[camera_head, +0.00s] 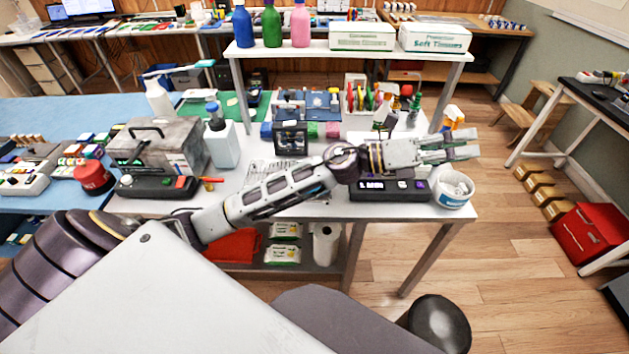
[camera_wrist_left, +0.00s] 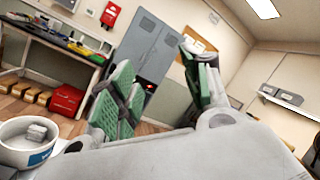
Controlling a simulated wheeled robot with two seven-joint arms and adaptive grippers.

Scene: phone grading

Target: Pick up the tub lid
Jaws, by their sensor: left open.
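A white tub (camera_head: 454,198) with a blue label stands at the front right corner of the white table, with pale pieces inside its open top. The tub also shows at the lower left of the left wrist view (camera_wrist_left: 18,158). I cannot make out a separate tub lid in either view. My left gripper (camera_head: 470,145) is open and empty, above and just behind the tub in the head view, its fingers pointing right. In the left wrist view its green-padded fingers (camera_wrist_left: 158,62) are spread apart with nothing between them. My right gripper is in neither view.
A black device with a lit display (camera_head: 390,190) sits left of the tub, under my left arm. A raised shelf (camera_head: 345,56) with bottles and tissue boxes spans the table's back. A red cabinet (camera_head: 590,240) stands on the floor at right. Open floor lies right of the table.

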